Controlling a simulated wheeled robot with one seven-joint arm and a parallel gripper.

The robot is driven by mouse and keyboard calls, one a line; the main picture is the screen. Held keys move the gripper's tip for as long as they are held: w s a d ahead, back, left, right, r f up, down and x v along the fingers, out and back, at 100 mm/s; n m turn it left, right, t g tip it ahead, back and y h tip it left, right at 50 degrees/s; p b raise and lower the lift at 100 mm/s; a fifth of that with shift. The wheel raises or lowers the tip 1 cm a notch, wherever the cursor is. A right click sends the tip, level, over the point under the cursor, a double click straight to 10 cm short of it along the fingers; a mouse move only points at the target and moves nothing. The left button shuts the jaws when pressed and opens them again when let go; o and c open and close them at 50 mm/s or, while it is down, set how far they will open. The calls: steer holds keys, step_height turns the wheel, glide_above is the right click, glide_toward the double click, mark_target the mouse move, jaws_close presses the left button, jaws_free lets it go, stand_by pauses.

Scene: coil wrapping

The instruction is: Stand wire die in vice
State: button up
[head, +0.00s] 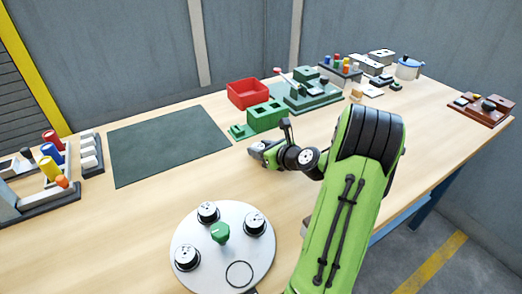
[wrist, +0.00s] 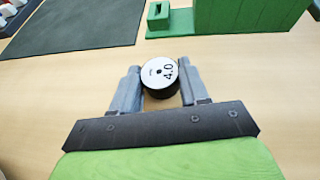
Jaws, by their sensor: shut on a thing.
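A wire die (wrist: 161,74), a short black cylinder with a white face marked 4.0, sits between the two grey fingers of my gripper (wrist: 160,88) in the wrist view. The gripper is shut on it, with its white face toward the camera. In the head view my gripper (head: 258,150) is above the bare wood, in front of the green blocks; the die is not clear there. A green block with openings (head: 268,116) and a small green piece beside it (head: 240,131) stand just beyond. I cannot tell for sure which green fixture is the vice.
A round grey plate (head: 215,265) bears several white-faced dies around a green knob, with one empty ring. A dark mat (head: 165,142) lies left. A red bin (head: 247,92) and a dark green lever fixture (head: 308,98) stand behind. Coloured spools stand far left.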

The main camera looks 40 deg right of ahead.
steer(key=o, duration=1.3)
steer(key=shift+c, duration=0.2)
